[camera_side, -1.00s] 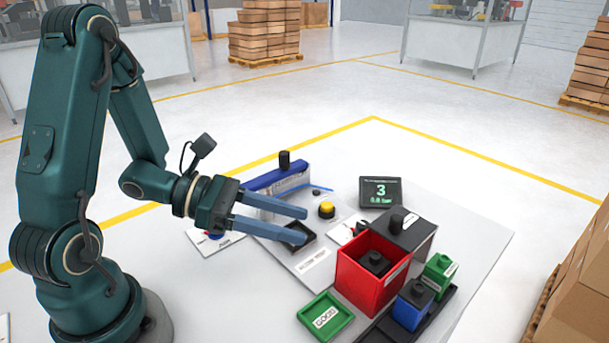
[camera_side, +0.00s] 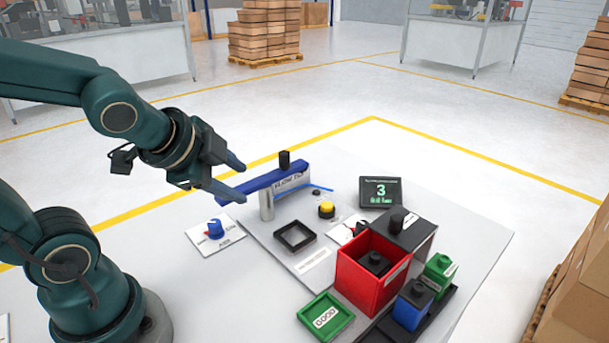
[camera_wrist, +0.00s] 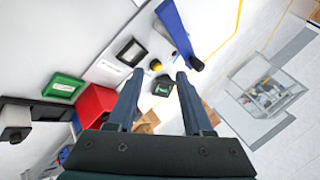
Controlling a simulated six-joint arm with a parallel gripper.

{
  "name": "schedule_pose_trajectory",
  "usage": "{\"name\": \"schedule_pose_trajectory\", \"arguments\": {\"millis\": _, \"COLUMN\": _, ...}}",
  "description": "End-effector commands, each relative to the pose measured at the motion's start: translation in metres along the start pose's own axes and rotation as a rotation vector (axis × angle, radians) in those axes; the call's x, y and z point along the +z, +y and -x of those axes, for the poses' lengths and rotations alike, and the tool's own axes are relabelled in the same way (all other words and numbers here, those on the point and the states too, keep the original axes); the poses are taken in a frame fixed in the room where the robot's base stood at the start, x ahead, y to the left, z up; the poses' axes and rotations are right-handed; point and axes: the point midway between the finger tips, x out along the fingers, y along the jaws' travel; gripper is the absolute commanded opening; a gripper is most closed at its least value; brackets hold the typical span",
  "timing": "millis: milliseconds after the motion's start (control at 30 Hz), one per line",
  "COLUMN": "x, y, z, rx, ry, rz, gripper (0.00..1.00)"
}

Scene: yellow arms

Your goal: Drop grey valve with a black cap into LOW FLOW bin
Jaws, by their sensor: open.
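My gripper (camera_side: 243,181) is open and empty, held above the left end of the blue-topped FLOW tester (camera_side: 262,182). In the wrist view its two fingers (camera_wrist: 159,73) are spread apart. A black-capped dark part (camera_side: 376,262) sits inside the red bin (camera_side: 354,287). Another black cap (camera_side: 396,221) shows above a dark grey box (camera_side: 414,240) behind the red bin. I cannot tell which of these is the grey valve, or read a LOW FLOW label; the labels on both boxes are too small. A black knob (camera_side: 285,160) rises by the tester.
A grey post (camera_side: 267,206) stands below my fingers. A black square tray (camera_side: 295,237), yellow button (camera_side: 327,209) and display reading 3 (camera_side: 381,191) are nearby. A green GOOD tray (camera_side: 325,318), blue part (camera_side: 411,309) and green part (camera_side: 439,275) lie in front and right.

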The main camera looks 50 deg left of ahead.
Motion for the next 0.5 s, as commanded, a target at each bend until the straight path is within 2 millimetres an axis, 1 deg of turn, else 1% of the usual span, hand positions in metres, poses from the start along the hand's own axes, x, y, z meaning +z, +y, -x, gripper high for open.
{"name": "schedule_pose_trajectory", "arguments": {"millis": 33, "x": -0.001, "y": 0.011, "z": 0.013, "rx": 0.041, "ry": 0.000, "rz": 0.165, "gripper": 0.51}}
{"name": "schedule_pose_trajectory", "arguments": {"millis": 100, "x": -0.001, "y": 0.029, "z": 0.027, "rx": 0.111, "ry": -0.020, "rz": 0.378, "gripper": 0.51}}
{"name": "schedule_pose_trajectory", "arguments": {"millis": 200, "x": -0.001, "y": 0.051, "z": 0.045, "rx": 0.200, "ry": -0.051, "rz": 0.603, "gripper": 0.51}}
{"name": "schedule_pose_trajectory", "arguments": {"millis": 333, "x": -0.001, "y": 0.068, "z": 0.059, "rx": 0.272, "ry": -0.087, "rz": 0.761, "gripper": 0.51}}
{"name": "schedule_pose_trajectory", "arguments": {"millis": 500, "x": -0.001, "y": 0.073, "z": 0.062, "rx": 0.294, "ry": -0.102, "rz": 0.808, "gripper": 0.51}}
